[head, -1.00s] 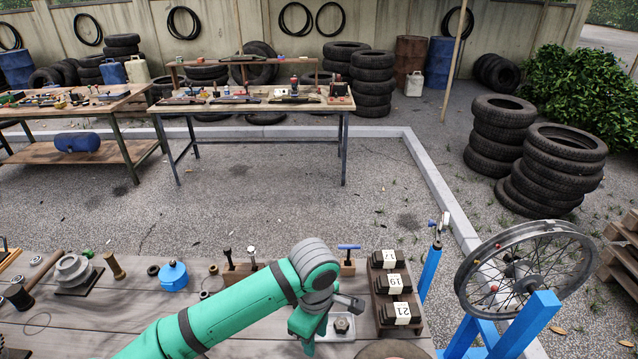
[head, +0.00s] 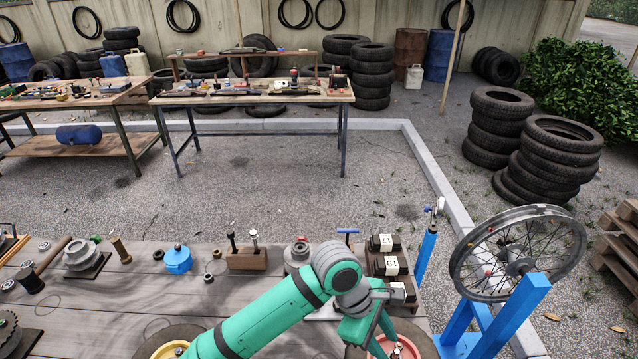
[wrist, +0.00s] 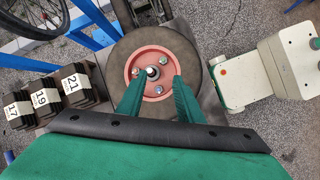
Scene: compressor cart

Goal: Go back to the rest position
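My gripper (wrist: 160,78) is open in the wrist view, with its two green fingers apart over a dark wheel (wrist: 206,62) with a red hub (wrist: 152,62). The hub's centre bolt shows between the fingertips, and nothing is clearly held. I cannot tell whether the fingertips touch the hub. In the head view my gripper (head: 376,326) is at the near right of the workbench (head: 110,300), and it partly hides the same red hub (head: 408,348).
Numbered dark blocks (head: 391,265) stand beyond my gripper; they also show in the wrist view (wrist: 46,97). A spoked wheel (head: 518,252) on a blue stand (head: 520,315) is to the right. A yellow-hub wheel (head: 168,350) lies at the near edge. A pale green machine (wrist: 285,68) shows in the wrist view.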

